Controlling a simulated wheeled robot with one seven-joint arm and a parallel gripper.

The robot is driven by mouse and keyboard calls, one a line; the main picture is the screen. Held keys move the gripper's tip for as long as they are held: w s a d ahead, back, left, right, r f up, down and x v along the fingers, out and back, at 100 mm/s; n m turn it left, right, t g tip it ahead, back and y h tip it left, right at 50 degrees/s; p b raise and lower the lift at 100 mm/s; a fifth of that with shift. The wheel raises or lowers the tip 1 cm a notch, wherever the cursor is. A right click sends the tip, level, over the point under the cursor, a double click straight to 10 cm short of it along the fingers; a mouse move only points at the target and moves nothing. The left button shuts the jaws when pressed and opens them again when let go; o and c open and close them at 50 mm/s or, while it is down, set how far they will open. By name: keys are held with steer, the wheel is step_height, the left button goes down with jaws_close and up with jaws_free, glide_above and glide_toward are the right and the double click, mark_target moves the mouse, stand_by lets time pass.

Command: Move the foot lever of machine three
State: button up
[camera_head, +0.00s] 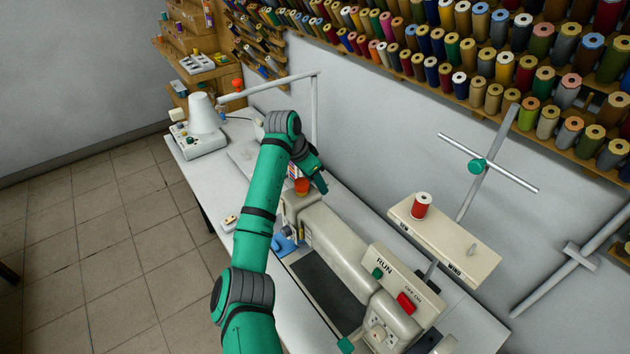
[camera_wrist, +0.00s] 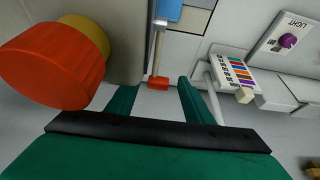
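The sewing machine (camera_head: 335,235) stands on the white table, its cream arm running from the RUN panel back toward my gripper. In the wrist view a thin metal bar with a small red tip (camera_wrist: 158,83), which looks like the foot lever, shows beyond my fingers. My gripper (camera_wrist: 157,90) is open, its two green fingers apart on either side of the red tip in the picture. I cannot tell whether either finger touches it. In the head view my gripper (camera_head: 316,180) is at the machine's far end, and my arm hides part of that end.
A large orange-red knob (camera_wrist: 50,65) sits close to my left finger; it also shows on the machine's end (camera_head: 302,186). A striped panel (camera_wrist: 232,72) and a LIGHT box (camera_wrist: 285,40) lie to the right. A red spool (camera_head: 421,205) stands on the winder shelf.

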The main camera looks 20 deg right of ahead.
steer(key=v, duration=1)
steer(key=shift+a+r, duration=0.25)
steer(key=shift+r, duration=0.1)
